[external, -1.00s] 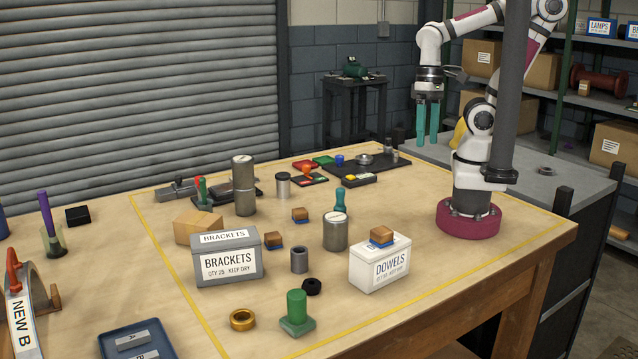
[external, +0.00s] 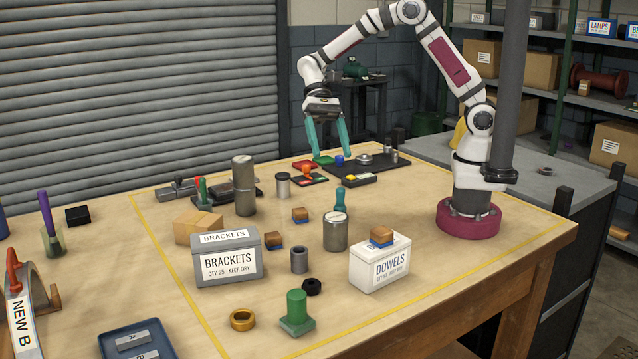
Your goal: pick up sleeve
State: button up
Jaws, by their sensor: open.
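The grey hollow cylinder (external: 299,261), which looks like the sleeve, stands upright on the table between the grey BRACKETS box (external: 228,262) and the white DOWELS box (external: 380,265). Its top opening shows dark. My gripper (external: 331,153) has teal fingers spread apart with nothing between them. It is in the air toward the back of the table, well away from the grey cylinder, and points down.
A black ring (external: 312,286), a green stepped peg (external: 297,314) and a brass ring (external: 243,319) are in front. A tall metal cylinder (external: 243,186) stands back left.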

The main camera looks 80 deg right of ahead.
aim_at(300, 257)
jog(key=w+a+f+m+y, duration=0.35)
jog(key=w+f, duration=0.55)
jog(key=f, duration=0.3)
jog(key=shift+g+y, duration=0.3)
jog(key=shift+y, duration=0.05)
jog(key=x, duration=1.6)
jog(key=shift+s, duration=0.15)
grip_shut()
